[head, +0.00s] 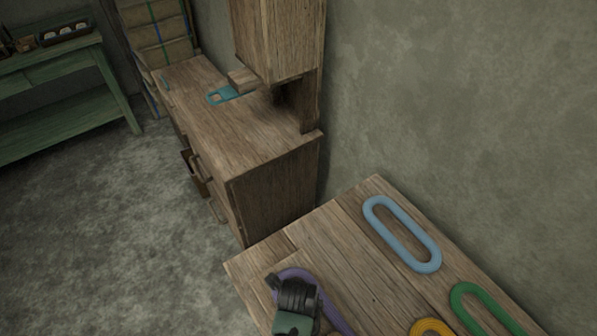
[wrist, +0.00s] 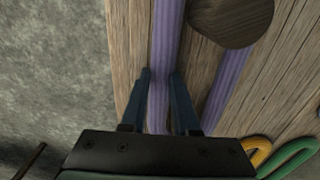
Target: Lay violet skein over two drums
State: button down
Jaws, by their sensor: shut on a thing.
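The violet skein (head: 298,272) is a long loop over the near wooden table, partly covered by my gripper (head: 296,294) in the head view. In the wrist view, one long side of the skein (wrist: 167,40) runs between my two fingers (wrist: 161,75), which are shut on it. Its other side (wrist: 229,92) lies to the right. A round brown wooden end (wrist: 231,18), perhaps a drum or peg, stands between the two sides at the top and partly covers the right one. I cannot tell whether the skein touches it. No pair of drums is clearly visible.
On the near table (head: 340,235) lie a light blue skein (head: 402,236), a green one (head: 463,301) and a yellow one (head: 431,325). A wooden cabinet (head: 270,190) stands beyond, against the wall. A green bench (head: 60,80) is at far left. Grey floor is open at left.

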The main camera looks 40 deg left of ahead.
jog(key=c, duration=0.6)
grip_release()
notch_tip(320, 180, up, 13)
jog(key=shift+p, duration=0.6)
jog(key=shift+w, duration=0.1)
